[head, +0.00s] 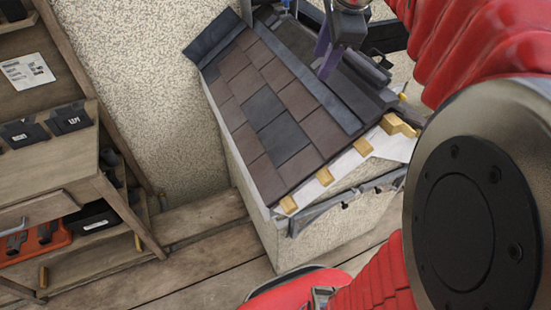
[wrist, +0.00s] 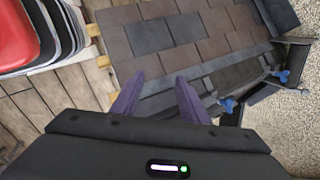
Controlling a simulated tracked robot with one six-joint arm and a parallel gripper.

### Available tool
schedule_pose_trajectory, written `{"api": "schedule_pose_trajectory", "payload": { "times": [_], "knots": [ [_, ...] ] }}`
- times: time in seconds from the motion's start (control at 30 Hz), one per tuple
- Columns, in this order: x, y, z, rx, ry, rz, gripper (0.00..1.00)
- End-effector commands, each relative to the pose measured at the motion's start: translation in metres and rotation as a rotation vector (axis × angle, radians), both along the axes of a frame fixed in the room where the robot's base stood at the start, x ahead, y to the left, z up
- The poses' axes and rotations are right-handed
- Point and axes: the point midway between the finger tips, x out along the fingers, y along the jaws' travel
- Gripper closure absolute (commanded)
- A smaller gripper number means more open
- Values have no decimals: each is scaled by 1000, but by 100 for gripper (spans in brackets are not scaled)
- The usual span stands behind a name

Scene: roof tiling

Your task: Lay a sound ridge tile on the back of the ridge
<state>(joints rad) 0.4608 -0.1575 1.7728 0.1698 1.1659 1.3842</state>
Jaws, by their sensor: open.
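The small tiled roof (head: 240,95) stands in the middle of the head view, with brown and dark grey tiles on its near slope. A grey strip (head: 305,75) runs along its top edge, and it also shows in the wrist view (wrist: 240,66). I cannot tell which parts of it are separate ridge tiles. My gripper (head: 326,66) is over the upper part of the roof. In the wrist view its two purple fingers (wrist: 158,98) are spread apart with nothing held between them. The far slope is partly hidden by my arm.
Wooden shelving on the left holds labelled black pieces (head: 70,118), a paper notice (head: 27,72) and an orange tray (head: 35,243). Blue clamps (wrist: 228,105) and dark brackets line the roof's far side. Wooden batten ends (head: 362,146) stick out at the gable. Plank floor (head: 205,255) lies between.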

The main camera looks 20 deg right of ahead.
Motion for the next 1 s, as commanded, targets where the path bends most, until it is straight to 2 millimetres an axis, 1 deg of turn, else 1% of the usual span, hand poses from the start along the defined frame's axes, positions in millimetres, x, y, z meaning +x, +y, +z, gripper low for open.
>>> {"api": "schedule_pose_trajectory", "payload": {
  "times": [0.03, 0.2, 0.37, 0.5, 0.7, 0.8, 0.9, 1.0],
  "knots": [
    [-8, 16, -3, -39, -3, 90, 60],
    [-34, 59, -19, -179, -6, 410, 60],
    [-62, 95, -37, -316, -14, 712, 60],
    [-88, 122, -57, -436, -22, 976, 60],
    [-126, 153, -89, -616, -36, 1350, 60],
    [-142, 164, -106, -699, -43, 1517, 60],
    [-153, 171, -118, -759, -48, 1635, 60],
    [-158, 173, -124, -792, -49, 1694, 60]
  ]
}}
